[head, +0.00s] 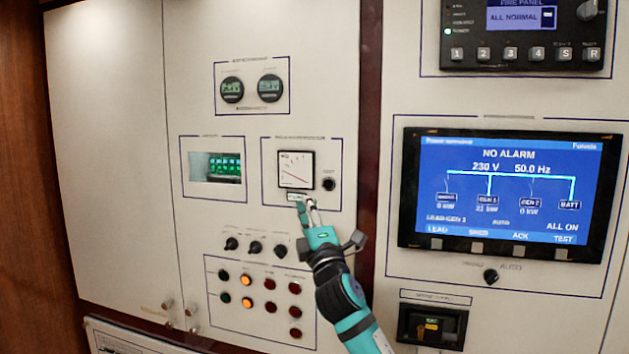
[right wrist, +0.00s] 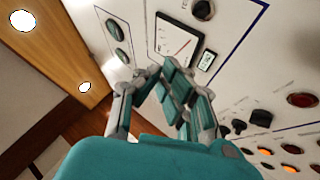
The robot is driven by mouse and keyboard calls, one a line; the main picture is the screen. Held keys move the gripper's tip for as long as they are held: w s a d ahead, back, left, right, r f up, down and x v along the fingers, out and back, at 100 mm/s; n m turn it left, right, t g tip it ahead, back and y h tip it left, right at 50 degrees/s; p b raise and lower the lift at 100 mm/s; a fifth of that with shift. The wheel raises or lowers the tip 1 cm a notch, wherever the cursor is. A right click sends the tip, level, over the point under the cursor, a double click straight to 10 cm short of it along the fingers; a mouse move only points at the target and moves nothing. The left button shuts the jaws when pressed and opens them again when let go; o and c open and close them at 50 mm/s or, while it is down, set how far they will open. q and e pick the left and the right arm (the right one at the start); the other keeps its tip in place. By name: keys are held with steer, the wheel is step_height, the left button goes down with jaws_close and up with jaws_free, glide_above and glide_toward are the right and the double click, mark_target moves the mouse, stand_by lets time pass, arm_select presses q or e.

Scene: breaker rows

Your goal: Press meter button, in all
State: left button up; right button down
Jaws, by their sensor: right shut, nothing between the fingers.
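A square analog meter (head: 296,169) with a white face and a red needle line sits in a blue-outlined frame on the panel. A round black button (head: 328,184) is to its right, with a label too small to read. A small greenish display (head: 296,197) is just below the meter. My right gripper (head: 307,204) is shut and empty, its tips close to this display; I cannot tell if they touch. The right wrist view shows the meter (right wrist: 176,41), the button (right wrist: 203,9), the display (right wrist: 207,60) and my right gripper (right wrist: 163,78). My left gripper is not in view.
A green-lit display (head: 217,167) is left of the meter, with two round gauges (head: 270,88) above. Black knobs (head: 255,247) and rows of coloured lamps (head: 247,281) lie below. A large blue screen (head: 508,195) is at right, under a fire panel (head: 525,30).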

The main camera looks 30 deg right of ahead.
mark_target(328, 184)
steer(key=shift+s+a+r+t, duration=0.1)
steer(key=shift+s+r+t, duration=0.05)
steer(key=shift+r, duration=0.35)
steer(key=shift+s+r+t, duration=0.15)
steer(key=shift+r, duration=0.35)
steer(key=shift+w+d+b, duration=0.35)
steer(key=shift+w+d, duration=1.1)
steer(key=shift+d, duration=0.25)
steer(key=shift+w+d+b, duration=0.35)
steer(key=shift+w+d, duration=1.05)
steer(key=shift+d, duration=0.25)
steer(key=shift+w+d, duration=0.1)
steer(key=shift+w+d, duration=0.2)
